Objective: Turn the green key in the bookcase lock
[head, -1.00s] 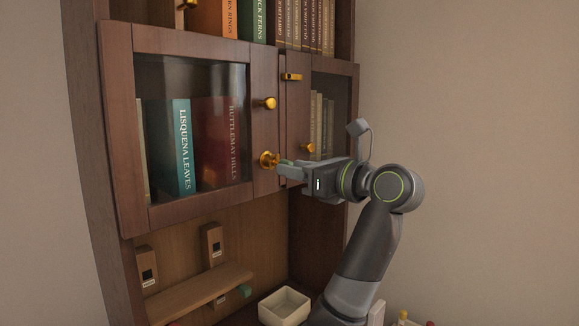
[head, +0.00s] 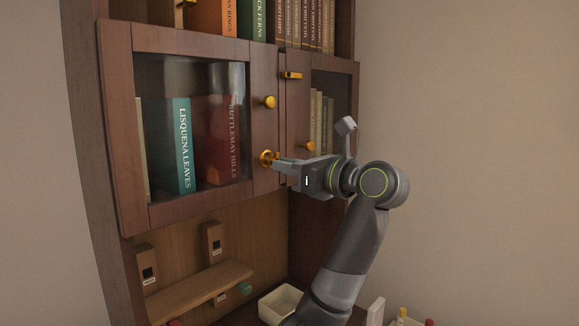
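The brass lock (head: 266,158) is on the right stile of the bookcase's left glass door (head: 190,215), below a brass knob (head: 270,102). My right gripper is not in view.
A second glass door (head: 333,85) with its own knob stands right of the lock. Below are a wooden shelf (head: 200,290), with a small green item (head: 245,288) by its edge, and a cream square bowl (head: 278,304). Bare wall lies to the right.

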